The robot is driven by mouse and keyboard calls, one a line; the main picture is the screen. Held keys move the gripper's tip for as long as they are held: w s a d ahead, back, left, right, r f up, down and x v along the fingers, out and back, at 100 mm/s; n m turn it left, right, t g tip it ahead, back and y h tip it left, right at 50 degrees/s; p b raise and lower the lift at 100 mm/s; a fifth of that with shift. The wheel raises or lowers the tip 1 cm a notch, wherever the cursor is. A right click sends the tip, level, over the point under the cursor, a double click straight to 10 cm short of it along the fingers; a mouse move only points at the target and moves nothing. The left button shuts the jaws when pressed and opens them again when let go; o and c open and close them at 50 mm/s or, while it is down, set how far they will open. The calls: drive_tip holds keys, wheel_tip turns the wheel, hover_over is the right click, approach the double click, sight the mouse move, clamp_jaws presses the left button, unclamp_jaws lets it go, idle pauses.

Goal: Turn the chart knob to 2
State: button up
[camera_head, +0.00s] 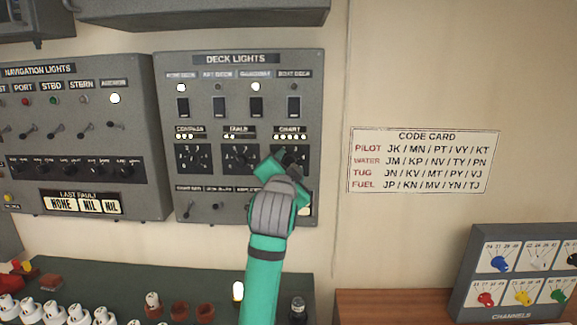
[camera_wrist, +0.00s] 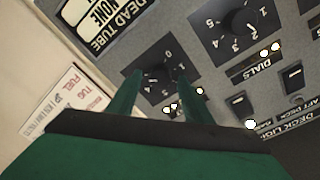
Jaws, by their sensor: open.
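The chart knob (camera_wrist: 157,71) is a small black dial on a dark square plate with white digits around it. In the wrist view it lies between my two open fingertips (camera_wrist: 159,80); I cannot tell whether they touch it. In the head view my gripper (camera_head: 284,166) is at the CHART plate, at the lower right of the deck lights panel (camera_head: 238,68), and hides most of the knob. The lamps under the CHART label (camera_head: 290,136) are lit.
The dials knob (camera_wrist: 238,21) sits close beside, on its own plate, with the compass knob (camera_head: 192,158) farther left. A code card (camera_head: 424,160) hangs on the wall at right. Below are a shelf with bulbs (camera_head: 80,315) and a channels box (camera_head: 515,275).

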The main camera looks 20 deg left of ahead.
drive_tip(key=c, duration=1.1)
drive_tip(key=shift+o, duration=0.2)
